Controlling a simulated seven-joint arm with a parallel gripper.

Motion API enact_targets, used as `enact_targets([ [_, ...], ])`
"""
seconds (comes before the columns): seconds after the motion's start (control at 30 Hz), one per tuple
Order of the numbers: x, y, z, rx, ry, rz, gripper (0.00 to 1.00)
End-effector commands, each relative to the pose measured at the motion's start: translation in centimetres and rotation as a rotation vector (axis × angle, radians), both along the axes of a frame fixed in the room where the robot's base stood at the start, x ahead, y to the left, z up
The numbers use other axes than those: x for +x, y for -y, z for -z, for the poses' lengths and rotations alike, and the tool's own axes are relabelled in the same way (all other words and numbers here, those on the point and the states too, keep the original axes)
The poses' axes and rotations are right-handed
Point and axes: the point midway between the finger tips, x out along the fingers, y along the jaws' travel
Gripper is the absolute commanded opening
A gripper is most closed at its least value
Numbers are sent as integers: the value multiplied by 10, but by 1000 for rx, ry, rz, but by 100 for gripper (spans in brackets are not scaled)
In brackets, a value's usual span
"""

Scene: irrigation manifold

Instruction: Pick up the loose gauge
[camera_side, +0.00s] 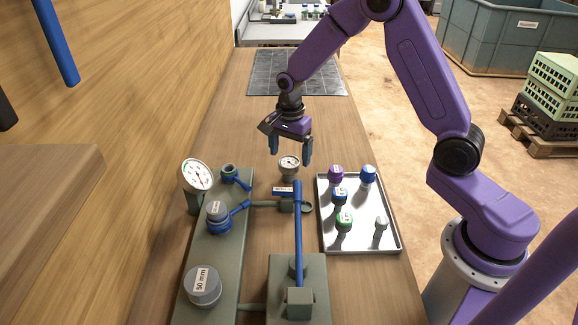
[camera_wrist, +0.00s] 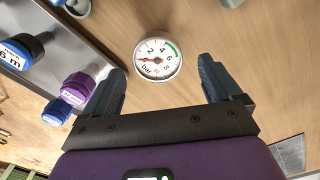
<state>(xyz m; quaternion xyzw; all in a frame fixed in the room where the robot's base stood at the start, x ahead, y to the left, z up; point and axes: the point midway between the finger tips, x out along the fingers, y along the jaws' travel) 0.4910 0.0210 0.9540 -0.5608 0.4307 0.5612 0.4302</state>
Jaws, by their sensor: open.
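The loose gauge (camera_side: 289,165) stands upright on the wooden bench, between the green manifold and the metal tray. It has a round white dial with a red needle and a green arc, seen face-on in the wrist view (camera_wrist: 157,59). My gripper (camera_side: 291,160) is open and empty, pointing down just above and around the gauge as seen from the side. In the wrist view my gripper's fingers (camera_wrist: 163,72) stand apart, one to each side of the dial and a little nearer the palm. Touch between fingers and gauge does not show.
A metal tray (camera_side: 386,246) with several coloured caps lies to the right. The green manifold (camera_side: 215,255), with a mounted gauge (camera_side: 197,176) and valves, stands to the left. A blue lever (camera_side: 298,230) rises in front. The bench behind is clear up to a dark mat (camera_side: 298,75).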

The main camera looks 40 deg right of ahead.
Motion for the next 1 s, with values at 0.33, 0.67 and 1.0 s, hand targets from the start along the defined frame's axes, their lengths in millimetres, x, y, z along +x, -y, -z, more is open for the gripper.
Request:
enact_targets([
  [0.33,-4,-7,39,-1,-3,0,92],
  [0.67,-3,-7,53,1,2,0,92],
  [1.0,-3,-7,53,0,1,0,33],
])
